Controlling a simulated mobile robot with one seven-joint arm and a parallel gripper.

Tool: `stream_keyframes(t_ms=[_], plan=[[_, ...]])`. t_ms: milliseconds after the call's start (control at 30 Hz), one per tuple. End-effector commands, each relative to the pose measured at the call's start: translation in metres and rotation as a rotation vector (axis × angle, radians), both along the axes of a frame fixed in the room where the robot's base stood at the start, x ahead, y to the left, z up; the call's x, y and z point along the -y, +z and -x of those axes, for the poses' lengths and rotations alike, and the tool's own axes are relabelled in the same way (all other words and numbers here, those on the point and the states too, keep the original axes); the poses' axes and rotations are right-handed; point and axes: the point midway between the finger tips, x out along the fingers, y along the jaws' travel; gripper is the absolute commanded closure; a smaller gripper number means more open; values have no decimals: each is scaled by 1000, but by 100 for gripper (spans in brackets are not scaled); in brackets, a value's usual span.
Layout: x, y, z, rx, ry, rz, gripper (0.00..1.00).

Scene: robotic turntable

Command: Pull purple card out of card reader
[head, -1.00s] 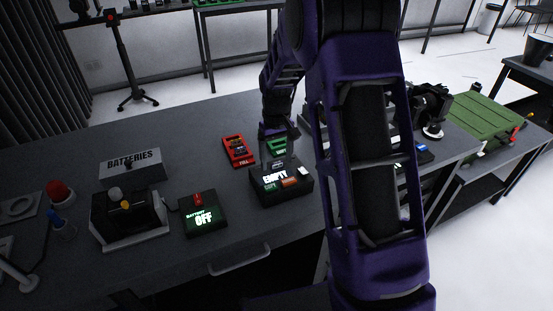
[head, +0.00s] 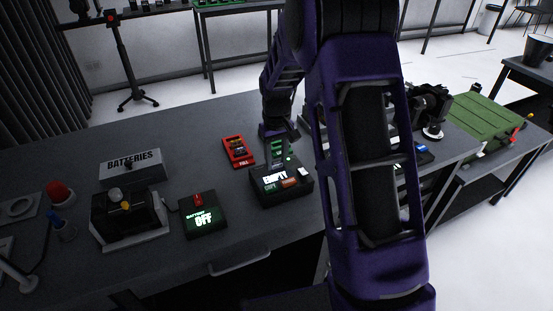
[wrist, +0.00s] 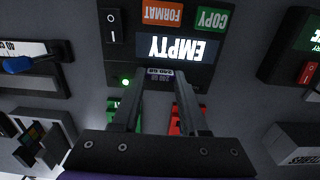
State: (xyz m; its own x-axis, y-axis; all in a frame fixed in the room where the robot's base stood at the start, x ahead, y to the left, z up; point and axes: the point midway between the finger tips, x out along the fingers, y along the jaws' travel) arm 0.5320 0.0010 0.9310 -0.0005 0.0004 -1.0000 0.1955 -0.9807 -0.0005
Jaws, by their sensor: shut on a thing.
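The card reader (head: 283,187) is a dark box on the table with an EMPTY screen. In the wrist view, the reader (wrist: 165,75) fills the upper middle, with orange FORMAT and green COPY buttons and a lit green light. The card (wrist: 153,71) shows as a small pale purplish strip marked 240 GB at the reader's near edge. How deep it sits in the slot cannot be told. My gripper (wrist: 163,80) is shut on the card, one finger at each side. In the head view, my gripper (head: 284,156) is just behind the reader and partly hides the card.
A red FULL card holder (head: 238,151) and a green holder (head: 279,146) lie behind the reader. A battery box with an OFF display (head: 203,218) stands to the left, near a BATTERIES bin (head: 132,165).

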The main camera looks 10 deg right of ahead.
Motion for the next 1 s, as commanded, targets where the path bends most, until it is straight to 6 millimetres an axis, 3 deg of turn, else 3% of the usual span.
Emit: stream_keyframes(t_ms=[1000], plan=[[0,40,-1,2,0,0,100]])
